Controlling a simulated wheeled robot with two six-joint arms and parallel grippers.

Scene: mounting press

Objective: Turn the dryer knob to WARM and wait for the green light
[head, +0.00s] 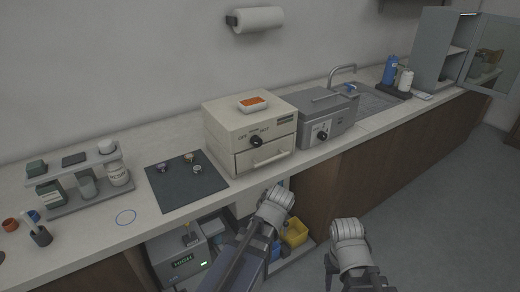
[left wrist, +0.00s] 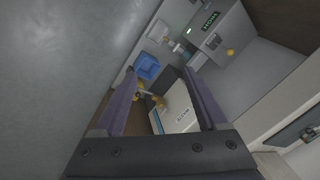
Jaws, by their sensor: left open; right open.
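A beige box-shaped unit (head: 230,128) stands on the counter, with a black knob (head: 256,141) on its front, lettering too small to read, and a drawer handle below. I see no lit green lamp on its front. A grey unit (head: 335,110) beside it also has a dark knob (head: 322,132); I cannot tell for sure which is the dryer. My left gripper (head: 278,194) is below the counter's front edge, apart from both knobs. In the left wrist view its fingers (left wrist: 159,74) are spread and empty. My right gripper (head: 350,229) is open, low in front of the cabinets.
An open bay under the counter holds a grey device (head: 175,258) with a green display, and a yellow bin (head: 294,232). A blue bin (left wrist: 146,66) shows in the left wrist view. A dark mat (head: 187,180) and bottle rack (head: 85,190) lie left; a sink (head: 372,100) lies right.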

